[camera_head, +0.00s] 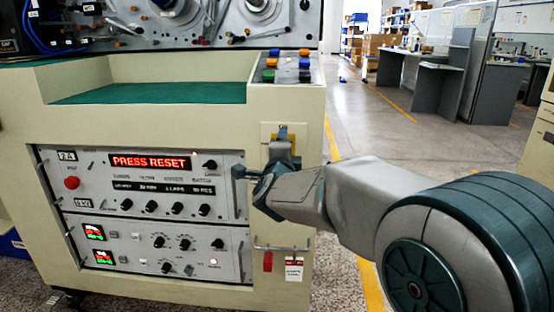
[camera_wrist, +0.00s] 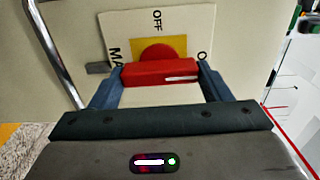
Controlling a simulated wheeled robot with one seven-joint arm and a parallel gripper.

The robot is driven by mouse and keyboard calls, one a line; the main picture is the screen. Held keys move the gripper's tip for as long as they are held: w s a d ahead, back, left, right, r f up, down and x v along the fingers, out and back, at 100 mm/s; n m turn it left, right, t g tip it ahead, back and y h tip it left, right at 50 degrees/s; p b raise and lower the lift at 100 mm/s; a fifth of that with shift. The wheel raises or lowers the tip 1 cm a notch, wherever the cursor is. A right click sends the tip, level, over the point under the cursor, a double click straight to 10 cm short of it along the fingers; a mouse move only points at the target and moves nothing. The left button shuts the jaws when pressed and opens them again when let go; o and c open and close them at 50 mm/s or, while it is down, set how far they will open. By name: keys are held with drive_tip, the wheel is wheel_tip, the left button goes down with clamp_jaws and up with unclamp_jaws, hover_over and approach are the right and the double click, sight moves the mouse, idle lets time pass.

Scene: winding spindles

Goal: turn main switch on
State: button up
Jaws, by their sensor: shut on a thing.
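The main switch is on the cream cabinet's right column. Its pale plate (camera_wrist: 120,30) has a yellow square (camera_wrist: 137,48) and reads OFF at the top in the wrist view, with cropped letters at both sides. Its red handle (camera_wrist: 160,70) lies crosswise in that view, between the two blue-grey fingers of my gripper (camera_wrist: 162,80). The fingers are shut on the handle's ends. In the head view my gripper (camera_head: 282,150) reaches the switch plate (camera_head: 267,131) from the right and hides the handle and most of the lower plate.
A control panel (camera_head: 140,218) left of the switch has a lit PRESS RESET display (camera_head: 150,162), knobs and a red button (camera_head: 72,183). Coloured buttons (camera_head: 287,64) sit above the switch. Open floor lies to the right.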

drive_tip(key=shift+a, duration=0.1)
idle(0.3)
drive_tip(key=o, duration=1)
drive_tip(key=s+p, duration=0.3)
drive_tip(key=s, duration=1.1)
drive_tip(key=shift+a, duration=0.15)
